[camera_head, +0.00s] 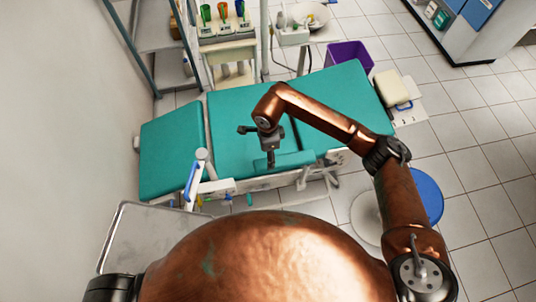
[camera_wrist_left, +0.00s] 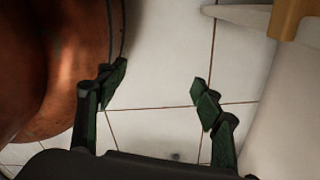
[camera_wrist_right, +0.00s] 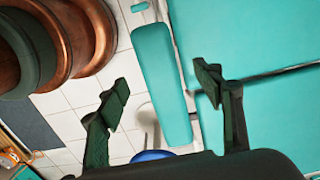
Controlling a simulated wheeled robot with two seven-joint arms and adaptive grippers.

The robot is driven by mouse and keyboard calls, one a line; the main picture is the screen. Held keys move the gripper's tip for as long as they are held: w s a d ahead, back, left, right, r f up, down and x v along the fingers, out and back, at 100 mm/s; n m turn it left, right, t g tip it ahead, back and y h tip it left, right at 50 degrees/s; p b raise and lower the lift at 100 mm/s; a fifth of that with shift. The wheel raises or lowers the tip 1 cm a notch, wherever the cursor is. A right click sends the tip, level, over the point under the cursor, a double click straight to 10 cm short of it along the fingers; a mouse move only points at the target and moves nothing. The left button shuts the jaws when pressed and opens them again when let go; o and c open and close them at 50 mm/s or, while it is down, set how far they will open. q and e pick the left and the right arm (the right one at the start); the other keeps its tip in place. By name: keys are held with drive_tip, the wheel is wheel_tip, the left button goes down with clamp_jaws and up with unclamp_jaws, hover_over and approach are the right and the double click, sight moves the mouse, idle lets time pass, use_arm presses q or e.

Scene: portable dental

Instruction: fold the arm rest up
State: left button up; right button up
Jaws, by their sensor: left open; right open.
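The teal arm rest (camera_head: 297,159) is a narrow padded bar along the near side of the teal dental chair (camera_head: 168,150). My right gripper (camera_head: 270,163) reaches over the chair from the right and points down at the arm rest. In the right wrist view the arm rest (camera_wrist_right: 160,70) lies between the two open fingers of the gripper (camera_wrist_right: 162,88), ahead of them. I see no clear contact with it. My left gripper (camera_wrist_left: 157,92) is open and empty above the tiled floor; it is out of the head view.
A metal tray (camera_head: 125,232) stands at the lower left, near a white post with a blue handle (camera_head: 191,180). A round blue stool (camera_head: 428,195) stands at the right, partly behind my right arm. A purple bin (camera_head: 348,55) is behind the chair. Tiled floor is free at right.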

sight(284, 162)
wheel_tip(284, 162, down, 5)
drive_tip(key=shift+s+d+f+b, duration=0.1)
drive_tip(key=shift+s+f+b, duration=0.1)
drive_tip(key=shift+b, duration=0.1)
drive_tip(key=shift+f, duration=0.8)
drive_tip(key=c, duration=0.8)
clamp_jaws()
use_arm(q)
drive_tip(key=shift+s+a+f, duration=0.1)
drive_tip(key=shift+s+f, duration=0.1)
drive_tip(key=shift+s, duration=0.35)
drive_tip(key=shift+s+f, duration=0.2)
drive_tip(key=shift+s, duration=0.3)
use_arm(e)
drive_tip(key=shift+w+d, duration=0.1)
